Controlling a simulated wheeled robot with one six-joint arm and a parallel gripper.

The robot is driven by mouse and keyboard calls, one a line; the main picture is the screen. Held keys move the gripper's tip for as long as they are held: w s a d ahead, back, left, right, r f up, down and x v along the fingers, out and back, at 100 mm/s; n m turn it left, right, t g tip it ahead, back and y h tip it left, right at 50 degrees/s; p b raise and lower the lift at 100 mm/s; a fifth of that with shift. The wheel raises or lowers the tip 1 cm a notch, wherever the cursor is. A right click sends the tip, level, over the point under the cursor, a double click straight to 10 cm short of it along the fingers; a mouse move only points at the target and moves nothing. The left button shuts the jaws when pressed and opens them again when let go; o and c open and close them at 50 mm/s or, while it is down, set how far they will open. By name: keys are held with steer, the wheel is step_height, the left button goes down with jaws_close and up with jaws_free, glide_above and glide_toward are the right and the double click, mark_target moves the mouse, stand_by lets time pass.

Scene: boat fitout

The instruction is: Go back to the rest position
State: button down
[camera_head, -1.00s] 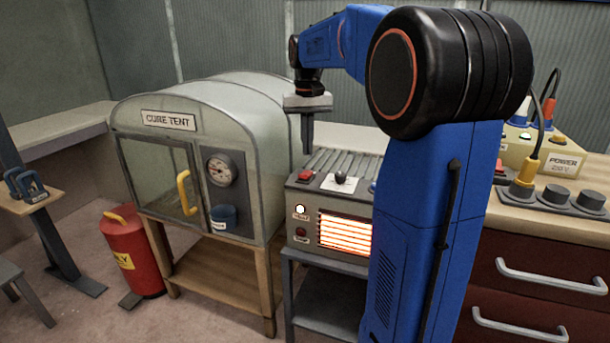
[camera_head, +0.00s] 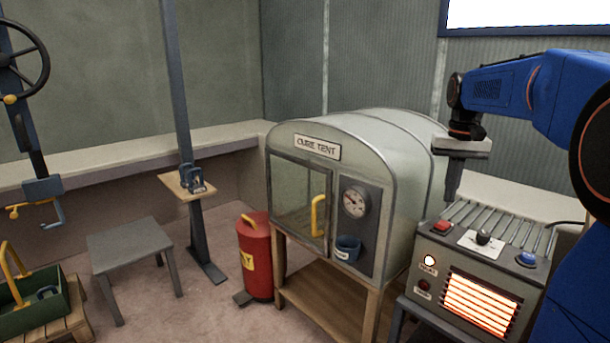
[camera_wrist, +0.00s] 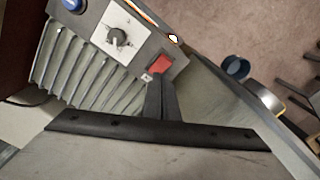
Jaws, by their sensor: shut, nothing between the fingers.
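My gripper (camera_head: 453,190) hangs pointing down above the back left of the glowing heater box (camera_head: 478,304), near the right side of the cure tent (camera_head: 400,180). It is shut and holds nothing. In the wrist view the closed fingers (camera_wrist: 160,98) appear just beside the red button (camera_wrist: 160,65) of the heater box. The box also carries a dark knob on a white plate (camera_head: 482,240) and a blue button (camera_head: 526,259). Its front grille glows orange and a white lamp on it is lit. I cannot tell whether the fingertips touch anything.
The cure tent's door with its yellow handle (camera_head: 318,215) looks shut. A red bin (camera_head: 256,262) stands left of the tent. A grey stool (camera_head: 135,250), a post with a small shelf (camera_head: 186,188) and a green crate (camera_head: 30,312) are farther left. Open floor lies between them.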

steer(key=s+a+f+n+t, duration=0.1)
steer(key=s+a+f, duration=0.1)
steer(key=s+a, duration=0.4)
steer(key=s+a+f+n+t, duration=0.1)
steer(key=s+a+f, duration=0.15)
steer(key=s, duration=0.55)
steer(key=s+a+f+n+t, duration=0.1)
steer(key=s+a+f, duration=0.2)
steer(key=s+f, duration=0.2)
steer(key=s+a+f+n+t, duration=0.1)
steer(key=s+a+f, duration=0.2)
steer(key=s+f, duration=0.3)
steer(key=s, duration=0.4)
steer(key=shift+a+f+t, duration=0.15)
steer(key=shift+t, duration=0.15)
steer(key=shift+s, duration=0.1)
